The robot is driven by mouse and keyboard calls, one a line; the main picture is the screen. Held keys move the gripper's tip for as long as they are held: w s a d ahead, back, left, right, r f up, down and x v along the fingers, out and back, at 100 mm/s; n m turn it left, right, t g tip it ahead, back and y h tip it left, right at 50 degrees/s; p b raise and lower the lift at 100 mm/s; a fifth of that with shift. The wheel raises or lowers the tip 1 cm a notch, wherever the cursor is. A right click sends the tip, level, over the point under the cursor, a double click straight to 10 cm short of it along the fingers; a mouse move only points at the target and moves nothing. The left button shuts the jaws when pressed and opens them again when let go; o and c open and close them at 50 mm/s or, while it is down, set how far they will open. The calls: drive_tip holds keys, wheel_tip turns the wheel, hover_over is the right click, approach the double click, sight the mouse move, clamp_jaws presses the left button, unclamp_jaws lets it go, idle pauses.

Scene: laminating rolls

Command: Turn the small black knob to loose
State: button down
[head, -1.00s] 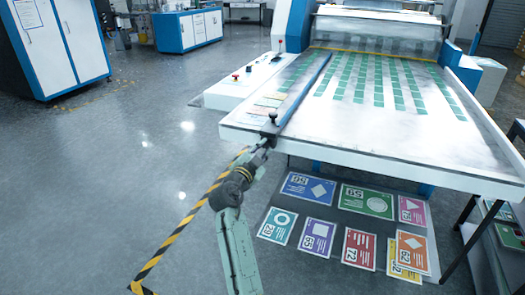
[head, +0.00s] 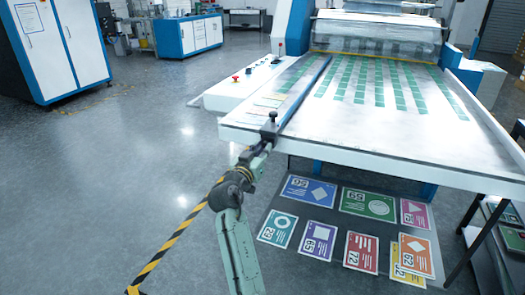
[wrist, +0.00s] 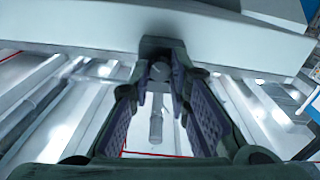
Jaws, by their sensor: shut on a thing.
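The small black knob (head: 273,116) stands at the near end of the long side guide (head: 300,97), at the front left edge of the machine's feed table. My gripper (head: 268,136) reaches up to the guide's front end from below. In the wrist view the two fingers of my gripper (wrist: 160,82) close in on a dark rounded piece (wrist: 160,71) with a grey shaft (wrist: 156,122) below it. The fingers hide part of this piece, and its turned position cannot be read.
The white feed table (head: 390,130) carries rows of green cards. Open floor lies to the left.

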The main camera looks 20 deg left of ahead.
drive_tip(key=n+p, duration=0.3)
drive_tip(key=n, duration=0.8)
drive_tip(key=shift+p, duration=0.4)
drive_tip(key=shift+n+y+p, duration=0.3)
drive_tip(key=shift+n+p, duration=0.3)
drive_tip(key=shift+n, duration=0.7)
drive_tip(key=shift+f, duration=0.1)
drive_tip(key=c, duration=1.5)
unclamp_jaws()
drive_tip(key=shift+s, duration=0.1)
drive_tip(key=s, duration=1.2)
drive_tip(key=shift+a+f, duration=0.1)
drive_tip(key=shift+a, duration=0.05)
